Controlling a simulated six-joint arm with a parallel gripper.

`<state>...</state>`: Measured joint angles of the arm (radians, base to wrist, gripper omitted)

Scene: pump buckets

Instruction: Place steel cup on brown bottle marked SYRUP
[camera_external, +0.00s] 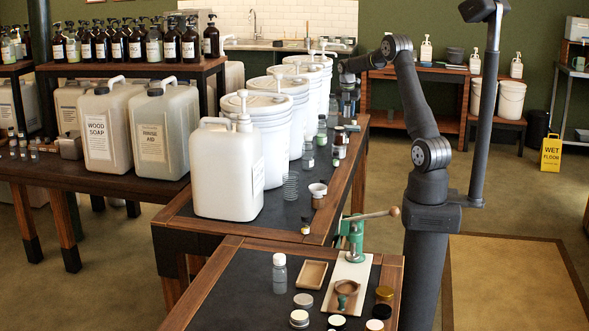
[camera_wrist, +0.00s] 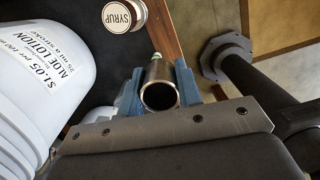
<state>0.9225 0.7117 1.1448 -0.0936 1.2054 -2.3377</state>
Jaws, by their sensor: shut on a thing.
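In the wrist view my gripper (camera_wrist: 160,84) has its blue fingers on either side of a steel cup (camera_wrist: 158,72). It is shut on the cup, whose round open end faces the camera. The bottle marked SYRUP (camera_wrist: 123,15) shows at the top of the wrist view, apart from the cup and up to its left. Its cream label is readable and its sides are mostly out of sight. In the external view my gripper (camera_external: 345,98) is small, at the far end of the bench past the white buckets. I cannot make out the cup or the SYRUP label there.
A green hand press (camera_external: 352,240) stands on the front table.

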